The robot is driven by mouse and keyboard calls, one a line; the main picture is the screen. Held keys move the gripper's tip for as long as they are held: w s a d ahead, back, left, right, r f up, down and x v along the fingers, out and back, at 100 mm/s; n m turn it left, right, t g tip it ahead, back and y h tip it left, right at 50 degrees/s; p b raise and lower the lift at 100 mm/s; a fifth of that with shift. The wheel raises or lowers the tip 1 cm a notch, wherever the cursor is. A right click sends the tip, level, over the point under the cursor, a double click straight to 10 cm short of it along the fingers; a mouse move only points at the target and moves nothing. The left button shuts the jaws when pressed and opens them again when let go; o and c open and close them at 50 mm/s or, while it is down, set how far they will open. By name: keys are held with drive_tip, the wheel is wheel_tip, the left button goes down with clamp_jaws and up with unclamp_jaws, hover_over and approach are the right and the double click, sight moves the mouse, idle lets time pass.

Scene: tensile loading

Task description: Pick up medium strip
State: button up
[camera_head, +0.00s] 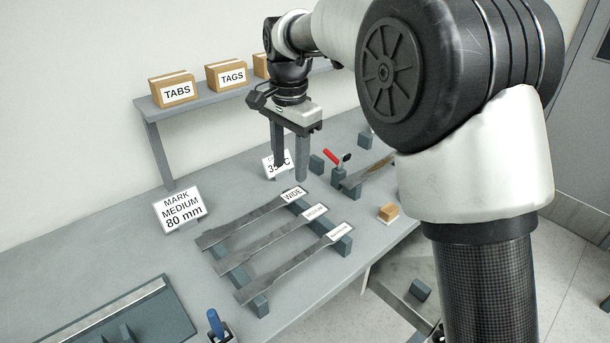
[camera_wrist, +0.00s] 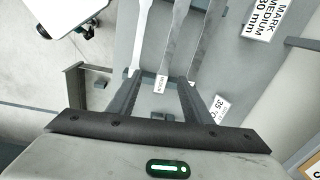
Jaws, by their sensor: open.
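The medium strip (camera_head: 262,248) is a flat grey metal strip with a white label at its far right end. It lies between the wide strip (camera_head: 240,225) and a third, narrower-looking strip (camera_head: 285,268). All three rest across dark support blocks. My gripper (camera_head: 290,173) is open and points down above and behind the strips' labelled ends, with nothing between its fingers. In the wrist view, the medium strip (camera_wrist: 174,45) runs up from between my fingertips (camera_wrist: 159,78). Its small label appears between the fingertips, but the height gap is hard to judge.
A sign reading "MARK MEDIUM 80 mm" (camera_head: 181,209) stands left of the strips. A temperature sign (camera_head: 276,164) stands behind my gripper. A red-handled fixture (camera_head: 332,156) is to the right, near a wood-coloured block (camera_head: 388,212). A shelf (camera_head: 220,95) with boxes runs along the wall.

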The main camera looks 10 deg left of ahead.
drive_tip(key=m, duration=0.1)
hover_over(276, 235)
wheel_tip(276, 235, down, 5)
drive_tip(key=shift+g, duration=0.3)
drive_tip(key=f, duration=1)
drive_tip(key=shift+s+a+f+b, duration=0.1)
drive_tip(key=shift+a+f+b, duration=0.15)
drive_tip(key=shift+f+b, duration=0.1)
drive_tip(key=shift+d+f, duration=0.2)
drive_tip(key=shift+f, duration=2.95)
drive_tip(key=shift+r, duration=0.1)
clamp_jaws()
